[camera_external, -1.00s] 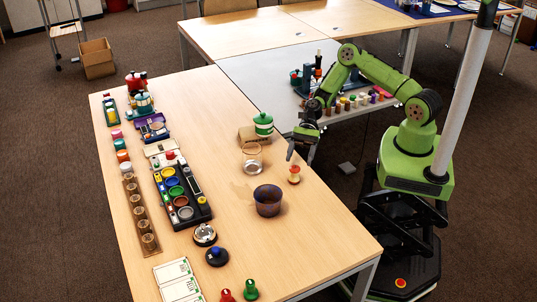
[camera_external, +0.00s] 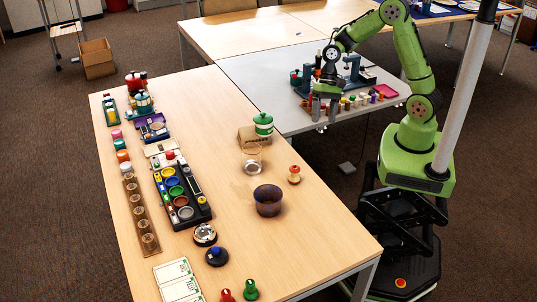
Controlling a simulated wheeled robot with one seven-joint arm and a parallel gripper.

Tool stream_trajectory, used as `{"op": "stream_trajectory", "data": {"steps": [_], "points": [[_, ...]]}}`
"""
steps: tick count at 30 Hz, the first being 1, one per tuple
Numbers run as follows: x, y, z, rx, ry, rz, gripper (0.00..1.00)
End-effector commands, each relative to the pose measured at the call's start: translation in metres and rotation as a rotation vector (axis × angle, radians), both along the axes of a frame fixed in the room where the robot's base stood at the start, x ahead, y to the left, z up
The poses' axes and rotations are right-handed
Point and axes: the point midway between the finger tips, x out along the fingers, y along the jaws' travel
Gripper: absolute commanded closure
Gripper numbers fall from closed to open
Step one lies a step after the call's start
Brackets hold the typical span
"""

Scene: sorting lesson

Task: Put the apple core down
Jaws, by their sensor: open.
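The apple core (camera_external: 294,174), red at its ends and pale in the middle, stands on the wooden table (camera_external: 225,130) near its right edge. Nothing touches it. My gripper (camera_external: 324,112) is open, fingers pointing down, above the front left part of the grey table (camera_external: 262,78). It is behind and to the right of the apple core, well apart from it. I see nothing between its fingers.
A dark purple bowl (camera_external: 268,201) stands in front of the apple core. A glass jar (camera_external: 252,158) and a green-and-white pot (camera_external: 263,124) stand behind left. Small coloured pieces (camera_external: 357,101) line the grey table beside my gripper. The wooden table's middle is mostly clear.

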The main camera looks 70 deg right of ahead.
Motion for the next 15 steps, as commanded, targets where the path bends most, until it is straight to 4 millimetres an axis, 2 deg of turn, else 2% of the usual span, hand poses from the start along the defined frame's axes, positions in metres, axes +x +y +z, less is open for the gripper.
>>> {"op": "stream_trajectory", "data": {"steps": [1, 3, 5, 9, 12, 15], "points": [[-0.011, -0.004, 0.022, -0.082, -0.082, 0.073, 0.33], [-0.03, -0.013, 0.049, -0.19, -0.184, 0.175, 0.33], [-0.048, -0.02, 0.071, -0.274, -0.267, 0.257, 0.33], [-0.098, -0.037, 0.115, -0.443, -0.45, 0.423, 0.33], [-0.133, -0.049, 0.132, -0.527, -0.559, 0.517, 0.33], [-0.156, -0.058, 0.139, -0.574, -0.631, 0.577, 0.33]]}}
